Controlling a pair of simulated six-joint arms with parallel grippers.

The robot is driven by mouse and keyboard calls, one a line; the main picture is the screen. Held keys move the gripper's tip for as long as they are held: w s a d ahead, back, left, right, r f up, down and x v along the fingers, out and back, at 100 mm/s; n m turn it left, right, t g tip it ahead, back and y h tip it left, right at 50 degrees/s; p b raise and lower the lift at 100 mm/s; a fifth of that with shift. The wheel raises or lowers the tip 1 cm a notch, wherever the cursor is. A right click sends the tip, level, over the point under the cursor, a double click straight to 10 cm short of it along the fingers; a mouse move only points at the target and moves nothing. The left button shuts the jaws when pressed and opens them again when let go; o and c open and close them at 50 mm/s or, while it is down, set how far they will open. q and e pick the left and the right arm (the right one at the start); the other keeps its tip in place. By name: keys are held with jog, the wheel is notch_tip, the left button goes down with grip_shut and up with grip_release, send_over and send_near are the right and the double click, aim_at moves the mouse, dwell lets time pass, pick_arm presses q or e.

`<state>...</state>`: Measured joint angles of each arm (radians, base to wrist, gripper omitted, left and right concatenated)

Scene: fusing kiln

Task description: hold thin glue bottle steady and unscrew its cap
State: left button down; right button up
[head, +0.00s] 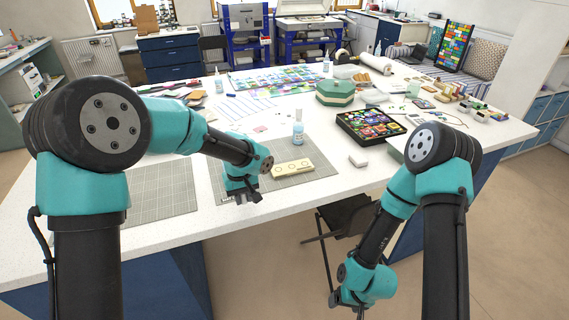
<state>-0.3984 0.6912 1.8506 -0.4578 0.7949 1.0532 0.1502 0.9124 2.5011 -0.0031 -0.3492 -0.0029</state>
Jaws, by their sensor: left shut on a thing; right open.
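My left gripper (243,197) is low over the front part of the grey cutting mat (228,178), pointing down. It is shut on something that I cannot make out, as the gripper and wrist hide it. A small clear bottle (298,132) with a blue band and a pale top stands upright beyond it, apart from both grippers. A slim white bottle (219,83) stands farther back on the left. I cannot tell which is the thin glue bottle, and no cap shows clearly. My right gripper (347,301) is open and hangs below the table's front edge, away from the bottles.
A cream block with round holes (292,168) lies just right of my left gripper. A dark chair (345,222) is under the front edge. Another mat (163,190) lies bare at left.

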pick_arm(q)
jog(key=shift+d+n, duration=0.3)
jog(key=shift+a+r+n, duration=0.1)
jog(key=shift+n, duration=0.2)
jog(key=shift+d+r+n, duration=0.1)
jog(key=shift+d+n, duration=0.1)
jog(key=shift+n, duration=0.5)
jog(key=n, duration=0.2)
jog(key=d+n, duration=0.1)
jog(key=n, duration=0.2)
jog(key=shift+s+d+r+n, duration=0.25)
jog(key=shift+d+r+n, duration=0.05)
jog(key=shift+r, duration=0.1)
jog(key=n, duration=0.1)
jog(key=d+n, duration=0.1)
jog(key=n, duration=0.3)
jog(key=shift+s+d+r, duration=0.15)
jog(key=shift+r, duration=0.15)
jog(key=n, duration=0.3)
jog(key=d+n, duration=0.1)
jog(key=shift+s+d+r+n, duration=0.1)
jog(key=shift+s+r+n, duration=0.1)
jog(key=shift+r+n, duration=0.1)
jog(key=shift+w, duration=0.1)
jog(key=w, duration=0.5)
jog(key=w+f, duration=0.1)
jog(key=w, duration=0.9)
jog(key=shift+w+a+f, duration=0.25)
jog(key=shift+w+a, duration=0.05)
jog(key=shift+w, duration=0.1)
